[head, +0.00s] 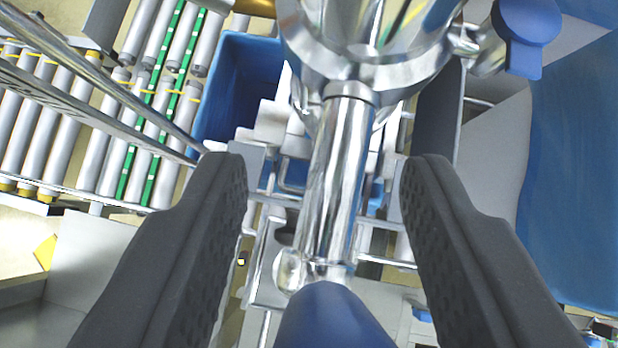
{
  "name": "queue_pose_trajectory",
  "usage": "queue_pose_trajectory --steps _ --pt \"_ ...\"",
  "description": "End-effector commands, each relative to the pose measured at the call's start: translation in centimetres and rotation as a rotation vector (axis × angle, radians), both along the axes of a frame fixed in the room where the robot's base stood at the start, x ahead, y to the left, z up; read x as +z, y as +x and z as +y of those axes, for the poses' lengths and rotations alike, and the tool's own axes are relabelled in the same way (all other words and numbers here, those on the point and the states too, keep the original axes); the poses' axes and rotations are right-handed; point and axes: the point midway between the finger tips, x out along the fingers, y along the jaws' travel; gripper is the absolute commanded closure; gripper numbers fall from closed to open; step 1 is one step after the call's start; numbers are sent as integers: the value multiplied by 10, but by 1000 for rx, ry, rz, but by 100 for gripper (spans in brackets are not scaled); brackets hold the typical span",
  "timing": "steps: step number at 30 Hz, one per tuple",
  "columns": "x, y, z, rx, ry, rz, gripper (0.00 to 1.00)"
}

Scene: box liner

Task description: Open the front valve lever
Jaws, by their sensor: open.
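My gripper (325,165) is open, with one dark textured finger on the left and one on the right. A shiny metal pipe (335,190) runs between the fingers, with gaps on both sides. It comes down from a polished metal vessel (370,45) at top centre. At the pipe's lower end is a blue rounded part (332,318), cut off by the bottom edge, which looks like a valve handle. A second blue lever (527,38) sits on a metal fitting at top right. I cannot tell which one is the front valve lever.
A roller conveyor (150,110) with green strips lies at left behind a metal rail (120,95). A blue bin (232,85) stands behind the pipe. A large blue surface (580,170) fills the right side. Metal frame bars (385,260) lie below the pipe.

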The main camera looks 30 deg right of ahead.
Motion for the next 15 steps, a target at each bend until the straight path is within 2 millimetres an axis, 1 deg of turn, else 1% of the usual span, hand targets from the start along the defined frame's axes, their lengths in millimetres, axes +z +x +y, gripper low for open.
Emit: queue_pose_trajectory --steps 8,15 --pt "4 -6 0 -4 1 0 59" --pt "18 -19 6 -5 2 -4 59"
